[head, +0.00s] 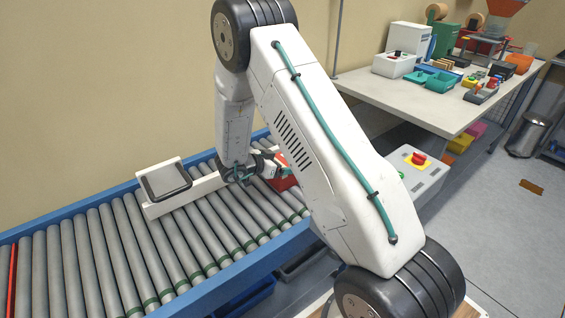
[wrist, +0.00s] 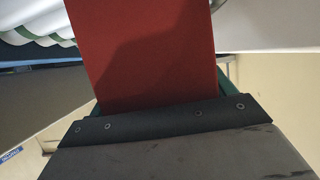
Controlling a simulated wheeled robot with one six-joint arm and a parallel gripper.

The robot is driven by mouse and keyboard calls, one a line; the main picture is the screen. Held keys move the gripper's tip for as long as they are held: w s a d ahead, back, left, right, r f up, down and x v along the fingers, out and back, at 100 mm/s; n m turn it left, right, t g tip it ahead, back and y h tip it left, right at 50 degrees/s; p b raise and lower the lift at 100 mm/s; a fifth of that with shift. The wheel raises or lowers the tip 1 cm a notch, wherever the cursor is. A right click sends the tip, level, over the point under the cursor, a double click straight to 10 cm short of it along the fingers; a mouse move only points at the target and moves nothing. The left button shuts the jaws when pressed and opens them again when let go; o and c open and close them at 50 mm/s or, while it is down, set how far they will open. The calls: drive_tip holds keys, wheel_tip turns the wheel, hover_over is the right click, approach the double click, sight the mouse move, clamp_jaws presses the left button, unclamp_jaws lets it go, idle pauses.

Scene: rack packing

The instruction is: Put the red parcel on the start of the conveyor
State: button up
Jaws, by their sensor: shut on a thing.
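The red parcel (wrist: 145,50) fills the upper middle of the wrist view, its near end between the jaws of my gripper (wrist: 155,110). My gripper is shut on it. In the head view the red parcel (head: 284,182) shows only in part behind my arm, over the right part of the conveyor rollers. My gripper (head: 272,170) is seen there, partly hidden by my own arm link. The conveyor (head: 110,250) has grey rollers with green bands and blue side rails. Whether the parcel touches the rollers cannot be told.
A white frame with a grey-topped box (head: 165,180) stands across the conveyor left of my gripper. A control box with a red button (head: 417,160) stands at the conveyor's right. A white table (head: 440,100) with bins and small items is behind. Rollers at the left are clear.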

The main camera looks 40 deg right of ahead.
drive_tip(key=o, duration=1.3)
drive_tip(key=shift+r, duration=0.1)
